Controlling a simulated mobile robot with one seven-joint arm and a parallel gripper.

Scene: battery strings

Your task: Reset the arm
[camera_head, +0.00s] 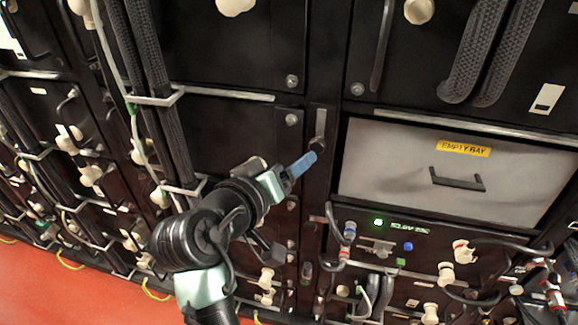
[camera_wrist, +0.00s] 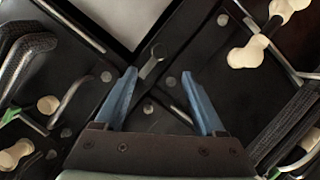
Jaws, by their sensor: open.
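My gripper (camera_head: 302,165) reaches up and right in the head view, with its blue fingers close in front of the dark upright post between two rack columns. In the wrist view my gripper (camera_wrist: 162,100) shows two blue fingers spread apart with nothing between them. A small grey latch handle (camera_wrist: 152,62) on the post lies beyond and between the fingertips. The same latch handle (camera_head: 319,128) stands just above the fingertips in the head view. I cannot tell whether the fingers touch the post.
A grey panel (camera_head: 390,172) labelled "EMPTY BAY" is right of my gripper. Below it is a unit with a lit green display (camera_head: 408,226). Cream connectors (camera_head: 465,252), braided cables (camera_head: 482,55) and metal rails (camera_head: 228,94) jut from the racks. Orange floor (camera_head: 60,285) is clear at lower left.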

